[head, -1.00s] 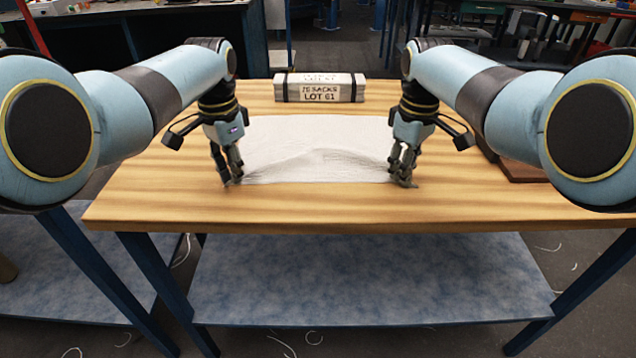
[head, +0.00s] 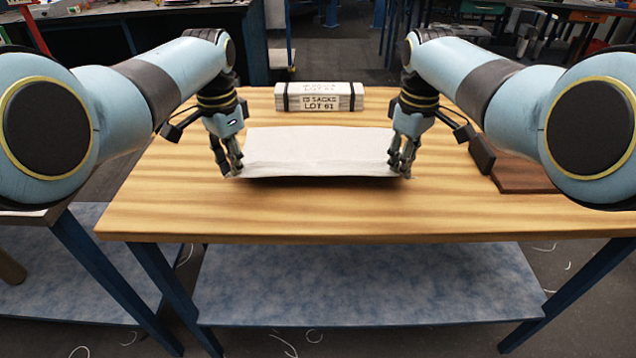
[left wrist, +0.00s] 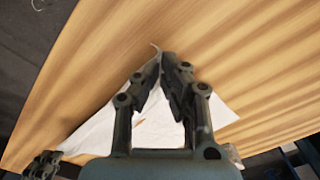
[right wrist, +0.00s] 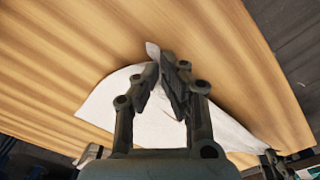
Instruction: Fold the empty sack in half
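The white sack (head: 318,152) is held by its two near corners, and its near edge hangs a little above the table with a shadow beneath. My left gripper (head: 232,172) is shut on the near left corner; in the left wrist view the sack (left wrist: 160,130) passes between the fingers, with a tip sticking out. My right gripper (head: 402,170) is shut on the near right corner; in the right wrist view the sack (right wrist: 100,105) spreads out behind the fingers and a tip pokes past them. How the far part rests is hidden.
A strapped bundle marked "SACKS LOT 61" (head: 319,98) lies at the back of the wooden table (head: 320,215). A dark block (head: 482,153) and a brown board (head: 525,178) are at the right. The table's front is clear.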

